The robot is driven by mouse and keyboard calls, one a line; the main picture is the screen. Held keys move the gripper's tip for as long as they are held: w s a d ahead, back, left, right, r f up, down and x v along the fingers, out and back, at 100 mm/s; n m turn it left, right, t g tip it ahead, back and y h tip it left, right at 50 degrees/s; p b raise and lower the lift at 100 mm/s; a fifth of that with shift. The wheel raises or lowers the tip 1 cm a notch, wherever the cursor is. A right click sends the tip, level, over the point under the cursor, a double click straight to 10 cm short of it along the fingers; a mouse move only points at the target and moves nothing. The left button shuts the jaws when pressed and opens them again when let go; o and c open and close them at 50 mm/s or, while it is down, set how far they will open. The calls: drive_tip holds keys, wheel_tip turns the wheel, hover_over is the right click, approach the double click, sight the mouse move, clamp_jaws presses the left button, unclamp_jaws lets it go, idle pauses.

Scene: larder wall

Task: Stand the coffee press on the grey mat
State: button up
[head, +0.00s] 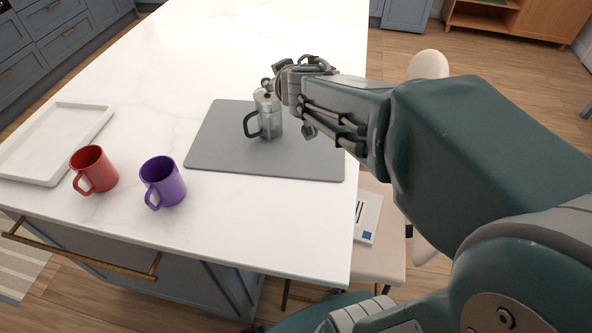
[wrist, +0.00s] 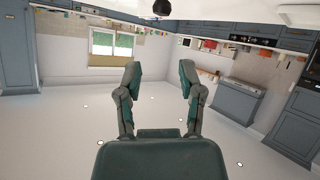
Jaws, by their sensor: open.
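The coffee press (head: 269,115), a clear and silvery cylinder with a dark handle on its left, stands upright on the grey mat (head: 215,150), near the mat's middle. My gripper (head: 290,84) is beside and just above the top of the press, at its right in the head view. Its two fingers (wrist: 160,72) are spread apart with nothing between them in the wrist view. A dark round knob (wrist: 162,8) at the top edge of the wrist view looks like the press's top. Whether a finger touches the press I cannot tell.
A red mug (head: 96,170) and a purple mug (head: 163,182) stand left of the mat on the white counter. A white tray (head: 88,122) lies at the far left. The counter behind the mat is clear. Pale stools stand at the right edge.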

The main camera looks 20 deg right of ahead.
drive_tip(key=s+f+m+g+h, duration=0.2)
drive_tip(key=s+m+g, duration=0.15)
drive_tip(key=s, duration=1.15)
drive_tip(key=s+a+f+n+g+y, duration=0.1)
drive_tip(key=s+a+f+g+y, duration=0.1)
drive_tip(key=s+a, duration=0.3)
drive_tip(key=shift+s+a+f+g+y, duration=0.3)
drive_tip(key=shift+s+g+y, duration=0.35)
drive_tip(key=shift+s, duration=0.6)
